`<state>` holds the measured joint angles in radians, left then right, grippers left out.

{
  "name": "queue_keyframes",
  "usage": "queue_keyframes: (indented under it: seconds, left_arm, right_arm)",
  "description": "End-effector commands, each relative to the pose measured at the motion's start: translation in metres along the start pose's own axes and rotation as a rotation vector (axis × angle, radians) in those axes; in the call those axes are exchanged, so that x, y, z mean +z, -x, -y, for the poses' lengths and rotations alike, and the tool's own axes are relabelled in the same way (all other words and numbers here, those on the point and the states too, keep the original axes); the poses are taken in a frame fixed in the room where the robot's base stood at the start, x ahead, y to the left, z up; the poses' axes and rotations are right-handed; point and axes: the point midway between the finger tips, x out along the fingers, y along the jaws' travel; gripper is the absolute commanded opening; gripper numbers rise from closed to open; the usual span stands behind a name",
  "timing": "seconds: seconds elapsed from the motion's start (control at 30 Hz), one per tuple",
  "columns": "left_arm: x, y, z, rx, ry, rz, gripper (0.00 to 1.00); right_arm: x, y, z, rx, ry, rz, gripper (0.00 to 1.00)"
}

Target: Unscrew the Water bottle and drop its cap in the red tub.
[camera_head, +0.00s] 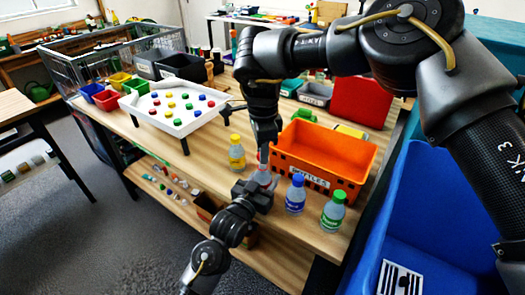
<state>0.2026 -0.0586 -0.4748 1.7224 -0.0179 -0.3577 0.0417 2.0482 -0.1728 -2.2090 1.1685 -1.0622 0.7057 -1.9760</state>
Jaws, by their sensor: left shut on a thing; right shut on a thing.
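A bottle (263,176) stands between my two grippers near the table's front edge, mostly hidden by them; its label cannot be read. My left gripper (260,188) comes from below and is shut on this bottle's body. My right gripper (263,158) points down from above and is shut at the bottle's top, on what seems to be its cap, which is largely covered. Whether the cap is loose cannot be told. The red tub (107,99) is at the table's left end, beside blue, yellow and green tubs.
A yellow-capped bottle (236,153), a blue-capped bottle (295,194) and a green-capped bottle (333,212) stand close by. Behind them is an orange crate (340,185). A white tray (188,126) with several coloured caps stands between my grippers and the tubs.

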Motion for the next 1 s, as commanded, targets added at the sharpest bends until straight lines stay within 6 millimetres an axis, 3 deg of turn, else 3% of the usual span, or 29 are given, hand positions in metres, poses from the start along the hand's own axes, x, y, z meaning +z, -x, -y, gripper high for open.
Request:
queue_keyframes:
  seconds: [0.27,0.6,0.8,0.83,1.0]
  left_arm:
    - [0.0,0.0,0.0,0.0,0.0,0.0,0.0]
    - [0.0,0.0,0.0,0.0,0.0,0.001,0.0]
    - [0.0,0.0,0.0,0.0,0.0,0.0,0.0]
    - [0.0,0.0,0.0,0.0,0.0,0.0,0.51]
    - [0.0,0.0,0.0,0.0,0.0,0.0,0.72]
  right_arm:
    - [0.0,0.004,0.0,-0.001,0.0,0.0,0.0]
    - [0.0,0.039,0.0,-0.001,0.0,0.0,0.0]
    - [0.0,0.04,0.0,0.0,0.0,0.0,0.0]
    - [0.0,0.04,0.0,0.0,0.0,0.0,0.0]
    - [0.0,0.04,0.0,0.0,0.0,0.0,0.0]
